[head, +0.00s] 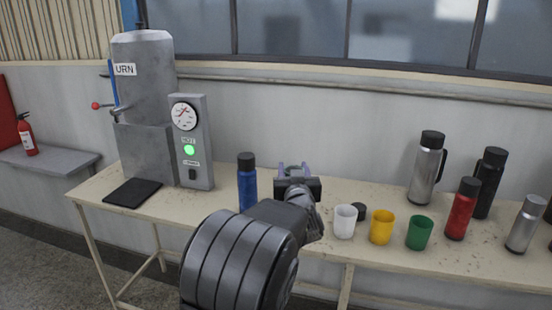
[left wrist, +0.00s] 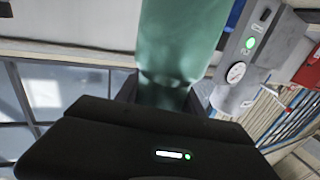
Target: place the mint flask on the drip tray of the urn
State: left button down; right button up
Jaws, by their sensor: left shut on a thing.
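The urn (head: 143,85) stands at the left end of the table, with a flat black drip tray (head: 132,194) in front of it. The tray is bare. My left gripper (head: 294,170) is over the middle of the table, to the right of the urn and tray. In the left wrist view, the mint flask (left wrist: 180,45) is large and close between my left fingers, which are shut on it. In the head view my gripper and arm hide the flask. My right gripper is in neither view.
A blue flask (head: 247,184) stands just left of my left gripper. White, yellow (head: 381,227) and green cups stand to its right, with several steel, red (head: 461,209) and black flasks beyond. A control box (head: 190,143) with a gauge adjoins the urn.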

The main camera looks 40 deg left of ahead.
pick_arm(q)
jog(key=s+d+f+m+t+h, duration=0.1)
jog(key=d+f, duration=0.5)
jog(key=d, duration=0.6)
jog(key=s+d+f+m+t+h, duration=0.1)
jog(key=s+d+f+m+h, duration=0.3)
jog(key=d, duration=0.8)
jog(key=s+d+f+m+t+h, duration=0.1)
jog(key=s+d+f+h, duration=0.3)
jog(key=d, duration=0.8)
notch_tip(320, 180, down, 4)
jog(key=shift+s+d+r+m+t+h, duration=0.1)
jog(key=shift+s+d+m+t+h, duration=0.25)
jog(key=shift+m+h, duration=0.55)
